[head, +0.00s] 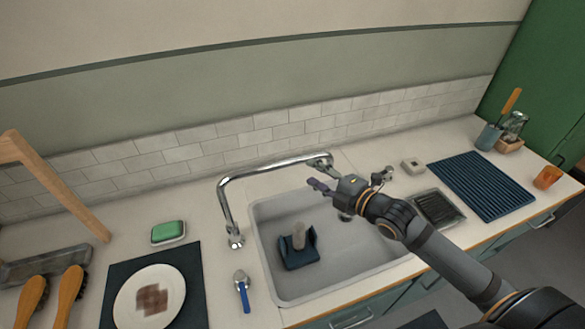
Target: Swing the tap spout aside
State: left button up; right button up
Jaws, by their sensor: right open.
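The chrome tap spout (272,166) is a long bent tube. It runs along the back of the grey sink (262,262) and turns down at its left end, where the tip hangs near the sink's left rim. Its right end is at the back, close to my right gripper. My right gripper (318,187) is open and empty, in front of the spout's right part and over the back of the sink. I cannot tell whether it touches the spout. My right arm comes in from the lower right and hides part of the sink's right side. My left gripper is out of view.
A dark blue holder (298,256) with a grey upright piece sits in the sink. A blue-handled tool (242,290), a stained plate (150,297) and a green sponge (168,231) lie left. A ribbed blue mat (482,185) and a cup with a brush (489,137) stand right.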

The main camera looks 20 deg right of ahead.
aim_at(294, 164)
jog(key=x, duration=0.4)
jog(key=shift+f, duration=0.25)
jog(key=shift+r+x, duration=0.2)
jog(key=shift+x, duration=0.95)
jog(key=shift+w+a, duration=0.25)
jog(key=shift+w, duration=0.05)
jog(key=x, duration=0.3)
jog(key=shift+f, duration=0.15)
jog(key=shift+s, duration=0.15)
jog(key=shift+c, duration=1.5)
jog(key=c, duration=0.5)
grip_shut()
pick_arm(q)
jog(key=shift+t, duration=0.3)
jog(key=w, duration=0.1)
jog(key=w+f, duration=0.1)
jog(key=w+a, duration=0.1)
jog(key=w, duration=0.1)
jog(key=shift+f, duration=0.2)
